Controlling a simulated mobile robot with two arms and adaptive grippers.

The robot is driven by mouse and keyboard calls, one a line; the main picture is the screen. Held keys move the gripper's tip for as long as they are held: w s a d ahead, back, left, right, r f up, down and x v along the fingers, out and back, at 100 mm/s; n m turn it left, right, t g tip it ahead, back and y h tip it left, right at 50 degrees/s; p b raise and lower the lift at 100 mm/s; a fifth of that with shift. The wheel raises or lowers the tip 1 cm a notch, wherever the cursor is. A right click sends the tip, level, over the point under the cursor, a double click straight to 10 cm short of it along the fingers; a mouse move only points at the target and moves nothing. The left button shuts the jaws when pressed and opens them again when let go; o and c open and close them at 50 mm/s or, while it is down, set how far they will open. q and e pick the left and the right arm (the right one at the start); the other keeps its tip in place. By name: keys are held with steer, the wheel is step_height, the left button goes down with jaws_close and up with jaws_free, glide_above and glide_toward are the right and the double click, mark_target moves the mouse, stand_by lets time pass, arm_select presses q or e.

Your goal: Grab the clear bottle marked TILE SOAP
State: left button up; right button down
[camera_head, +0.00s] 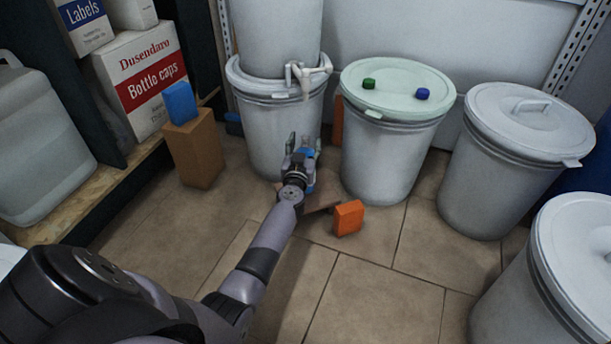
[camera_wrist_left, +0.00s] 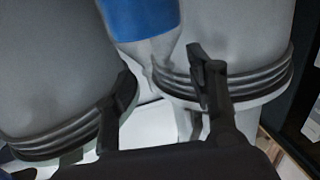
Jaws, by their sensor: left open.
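A clear bottle with a blue band (camera_wrist_left: 141,18) shows in the left wrist view, ahead of my fingers and roughly between them. No lettering is readable on it. In the head view my left gripper (camera_head: 303,147) is in front of the grey drum with a tap, and a patch of blue shows at its fingers; most of the bottle is hidden there. My left gripper is open in the left wrist view (camera_wrist_left: 152,88), its two dark fingers spread apart. I cannot tell whether a finger touches the bottle. My right gripper is not in view.
The tapped drum (camera_head: 268,135) and a green-lidded drum (camera_head: 385,155) flank the gripper. More lidded drums (camera_head: 500,185) stand right. An orange block (camera_head: 348,218) lies on the floor nearby. A brown box (camera_head: 194,150) with a blue block (camera_head: 180,102) stands left.

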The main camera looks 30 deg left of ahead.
arm_select(q)
steer(key=shift+x, duration=0.85)
jaws_close()
steer(key=shift+d, duration=0.1)
stand_by(0.3)
